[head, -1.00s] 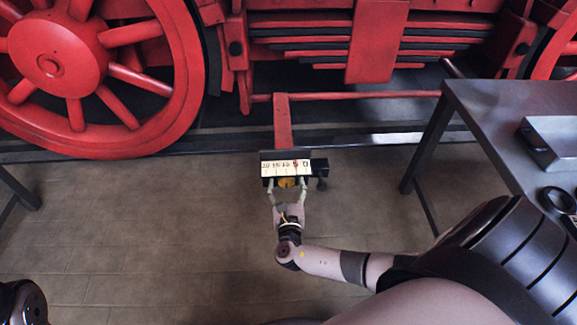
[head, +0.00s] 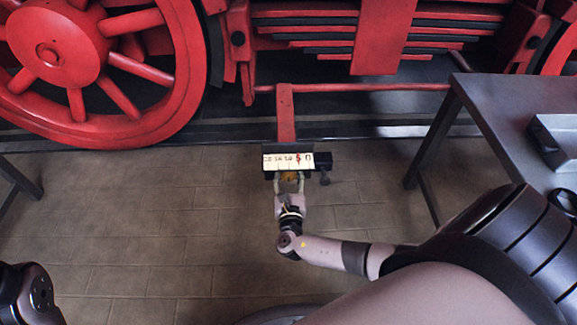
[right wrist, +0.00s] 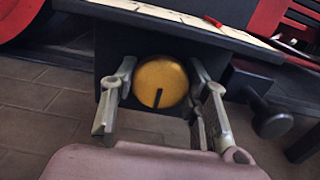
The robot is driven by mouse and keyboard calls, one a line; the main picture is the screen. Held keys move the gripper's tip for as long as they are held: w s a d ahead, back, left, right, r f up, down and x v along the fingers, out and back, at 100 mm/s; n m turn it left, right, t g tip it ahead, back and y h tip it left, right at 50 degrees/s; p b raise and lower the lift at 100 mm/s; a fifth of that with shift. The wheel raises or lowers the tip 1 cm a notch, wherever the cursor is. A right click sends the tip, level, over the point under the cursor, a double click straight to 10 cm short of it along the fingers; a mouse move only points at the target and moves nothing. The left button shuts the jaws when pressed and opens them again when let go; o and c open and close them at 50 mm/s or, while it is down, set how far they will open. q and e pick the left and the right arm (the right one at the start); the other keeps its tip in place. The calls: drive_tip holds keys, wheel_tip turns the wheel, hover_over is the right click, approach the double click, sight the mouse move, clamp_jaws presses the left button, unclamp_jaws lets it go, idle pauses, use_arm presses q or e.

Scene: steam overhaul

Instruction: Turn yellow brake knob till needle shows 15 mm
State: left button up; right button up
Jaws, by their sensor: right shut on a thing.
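The yellow brake knob (head: 290,177) sits under a white scale plate (head: 273,162) on a dark block below a red bracket. In the right wrist view, the knob (right wrist: 162,76) faces me with a dark mark pointing down. A red needle (head: 298,159) stands near the 5 on the scale; its exact reading is too small to tell. My right gripper (head: 290,184) is shut on the knob, one finger on each side, as the right wrist view also shows (right wrist: 160,95). My left gripper is out of view.
A dark knob on a short stem (head: 325,172) sticks out at the block's right side. A red wheel (head: 130,120) and frame stand behind. A grey table (head: 500,120) stands at the right. The tiled floor (head: 150,235) at left is clear.

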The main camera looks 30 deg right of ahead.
drive_tip(key=c, duration=0.4)
drive_tip(key=shift+m, duration=0.3)
